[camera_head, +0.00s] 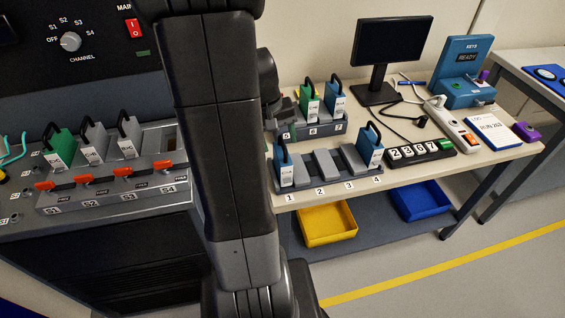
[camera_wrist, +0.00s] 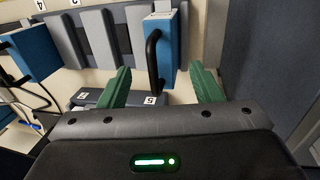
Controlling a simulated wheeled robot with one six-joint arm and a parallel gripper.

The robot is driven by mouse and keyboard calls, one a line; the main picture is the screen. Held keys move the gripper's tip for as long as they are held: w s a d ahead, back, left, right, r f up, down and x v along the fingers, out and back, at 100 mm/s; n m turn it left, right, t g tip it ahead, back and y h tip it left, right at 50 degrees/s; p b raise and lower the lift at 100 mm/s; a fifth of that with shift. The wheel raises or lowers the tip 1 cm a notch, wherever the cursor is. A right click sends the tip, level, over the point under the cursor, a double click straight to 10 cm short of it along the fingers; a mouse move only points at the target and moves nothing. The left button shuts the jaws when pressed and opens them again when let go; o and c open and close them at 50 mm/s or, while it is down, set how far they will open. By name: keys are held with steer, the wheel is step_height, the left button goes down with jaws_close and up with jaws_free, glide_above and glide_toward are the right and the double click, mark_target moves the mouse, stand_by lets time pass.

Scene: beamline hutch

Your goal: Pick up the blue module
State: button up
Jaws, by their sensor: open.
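Three blue modules with black handles show in the head view. One (camera_head: 284,169) stands at slot 1 of the front rack (camera_head: 333,191), one (camera_head: 369,149) at slot 4, and one (camera_head: 337,99) in the rear rack (camera_head: 324,129). In the wrist view, my gripper (camera_wrist: 161,70) is open and empty. The slot 1 blue module (camera_wrist: 173,50) lies just ahead of it, its handle between the two green fingers and not gripped. The slot 4 blue module (camera_wrist: 33,52) is at the left. My arm hides most of the gripper in the head view.
A green module (camera_head: 309,108) stands beside the rear blue one. Slots 2 and 3 hold only grey pieces. A monitor (camera_head: 392,42), number strip (camera_head: 419,151) and key box (camera_head: 462,71) share the bench. A control panel with modules (camera_head: 118,185) is at left.

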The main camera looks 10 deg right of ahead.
mark_target(282, 153)
steer(key=f, duration=0.4)
steer(key=shift+w+d+f, duration=0.2)
steer(key=shift+d, duration=0.15)
steer(key=c, duration=1.2)
step_height(282, 153, up, 10)
steer(key=shift+r, duration=0.1)
steer(key=shift+c, duration=0.4)
